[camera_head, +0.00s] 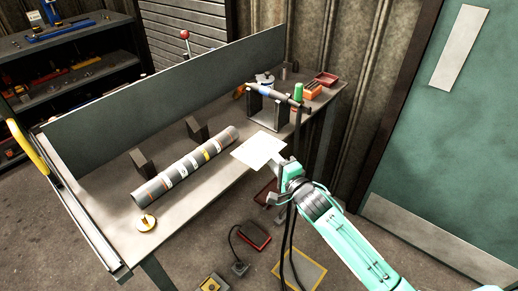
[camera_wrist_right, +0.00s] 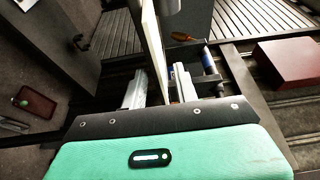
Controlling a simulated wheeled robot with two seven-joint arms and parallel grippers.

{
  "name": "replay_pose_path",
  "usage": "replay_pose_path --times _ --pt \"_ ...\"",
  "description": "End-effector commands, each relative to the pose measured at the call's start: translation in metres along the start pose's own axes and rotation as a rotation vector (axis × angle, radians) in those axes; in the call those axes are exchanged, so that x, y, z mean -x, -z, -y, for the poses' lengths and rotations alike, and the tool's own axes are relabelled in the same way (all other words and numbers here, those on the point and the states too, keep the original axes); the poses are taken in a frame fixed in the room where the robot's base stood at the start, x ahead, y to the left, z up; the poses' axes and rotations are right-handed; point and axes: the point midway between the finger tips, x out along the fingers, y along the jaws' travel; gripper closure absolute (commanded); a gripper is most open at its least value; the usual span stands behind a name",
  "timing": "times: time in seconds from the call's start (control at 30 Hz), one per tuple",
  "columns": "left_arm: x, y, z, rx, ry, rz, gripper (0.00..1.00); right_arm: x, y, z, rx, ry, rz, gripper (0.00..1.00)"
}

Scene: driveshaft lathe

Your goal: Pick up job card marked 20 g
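A blank-looking pale card (camera_head: 258,150) is at the front edge of the workbench, near its right end; no marking on it can be read. My right gripper (camera_head: 281,168) is at its lower right corner. In the right wrist view the card (camera_wrist_right: 152,45) shows nearly edge-on, between the two pale fingers of my right gripper (camera_wrist_right: 159,86). The fingers stand apart with a narrow gap on each side of the card. Whether the card rests on the bench is unclear. My left gripper is not in view.
A banded grey shaft (camera_head: 185,166) lies along the workbench (camera_head: 108,188), with a brass disc (camera_head: 147,222) near its left end. A black stand (camera_head: 268,106) and a green-topped post (camera_head: 298,94) are behind the card. Red trays (camera_head: 256,235) lie on the floor below.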

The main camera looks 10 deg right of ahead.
Motion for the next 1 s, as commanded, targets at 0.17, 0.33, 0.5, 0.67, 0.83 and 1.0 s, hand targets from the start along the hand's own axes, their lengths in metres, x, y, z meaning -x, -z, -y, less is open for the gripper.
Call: replay_pose_path --times 0.17,0.33,0.5,0.67,0.83,1.0 --pt "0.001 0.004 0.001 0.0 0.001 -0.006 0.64 0.0 0.0 0.0 0.0 0.0 0.0 0.7" --pt "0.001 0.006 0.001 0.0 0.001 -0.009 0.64 0.0 0.0 0.0 -0.001 -0.001 0.0 1.0" --pt "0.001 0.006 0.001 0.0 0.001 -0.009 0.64 0.0 0.0 0.0 -0.001 -0.001 0.0 1.0" --pt "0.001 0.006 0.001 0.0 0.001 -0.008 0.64 0.0 0.0 0.0 -0.001 -0.001 0.0 1.0" --pt "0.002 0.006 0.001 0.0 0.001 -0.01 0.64 0.0 0.0 0.008 -0.001 0.0 0.0 1.0" --pt "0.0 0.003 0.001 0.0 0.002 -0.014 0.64 0.0 0.0 0.032 0.0 0.003 0.001 1.0"
